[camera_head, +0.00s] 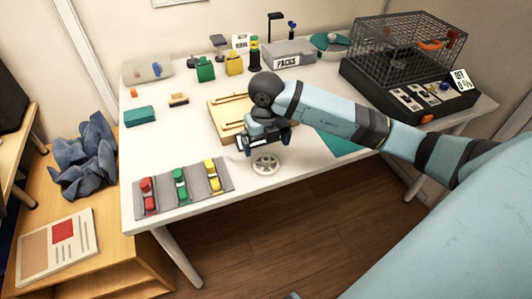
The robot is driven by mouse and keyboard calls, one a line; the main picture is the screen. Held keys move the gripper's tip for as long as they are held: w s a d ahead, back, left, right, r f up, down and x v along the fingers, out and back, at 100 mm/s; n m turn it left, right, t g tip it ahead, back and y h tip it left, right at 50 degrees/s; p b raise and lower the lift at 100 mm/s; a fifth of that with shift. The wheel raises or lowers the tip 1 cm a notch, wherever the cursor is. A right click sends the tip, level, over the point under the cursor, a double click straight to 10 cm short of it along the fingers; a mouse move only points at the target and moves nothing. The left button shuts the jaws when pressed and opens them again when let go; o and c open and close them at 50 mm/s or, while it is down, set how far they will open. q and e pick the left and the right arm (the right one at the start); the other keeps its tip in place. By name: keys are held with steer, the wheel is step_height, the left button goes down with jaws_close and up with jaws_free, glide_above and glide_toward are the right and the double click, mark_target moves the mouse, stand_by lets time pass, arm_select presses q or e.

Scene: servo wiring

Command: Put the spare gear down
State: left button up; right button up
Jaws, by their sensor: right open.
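The spare gear (265,164), a pale spoked wheel, shows near the front edge of the white table (320,165), and seems to lie flat on it. My right gripper (264,148) is open just above and behind the gear, pointing down. I cannot tell whether its fingers touch the gear. My left gripper is not in view.
A grey mat (165,203) with red, green and yellow connectors lies left of the gear. A wooden board (221,114) with rods is behind the gripper. A teal mat (346,147) lies to the right. A wire cage (405,55) on a dark base stands at the back right.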

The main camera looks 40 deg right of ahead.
step_height(320, 180, up, 5)
steer(key=s+a+f+n+g+y, duration=0.1)
steer(key=s+a+f+y, duration=0.15)
steer(key=a+y, duration=0.4)
steer(key=s+a+f+n+g+y, duration=0.1)
steer(key=s+a+n+y, duration=0.2)
steer(key=a, duration=0.6)
steer(key=s+a+r+m+t+y, duration=0.3)
steer(key=a+r+m+t+y, duration=0.35)
steer(key=m+y, duration=0.35)
steer(key=d+f+m+t+h, duration=0.7)
steer(key=f+m+t+h, duration=0.45)
steer(key=m, duration=0.75)
steer(key=s+d+f+m+g+h, duration=0.2)
steer(key=s+f+m+g+h, duration=0.2)
steer(key=s+f, duration=0.4)
step_height(320, 180, down, 4)
steer(key=shift+s+r+m+g, duration=0.15)
steer(key=shift+s+m+g, duration=0.2)
steer(key=shift+m+g, duration=0.3)
arm_select(q)
steer(key=shift+p, duration=0.3)
arm_select(e)
steer(key=shift+r, duration=0.1)
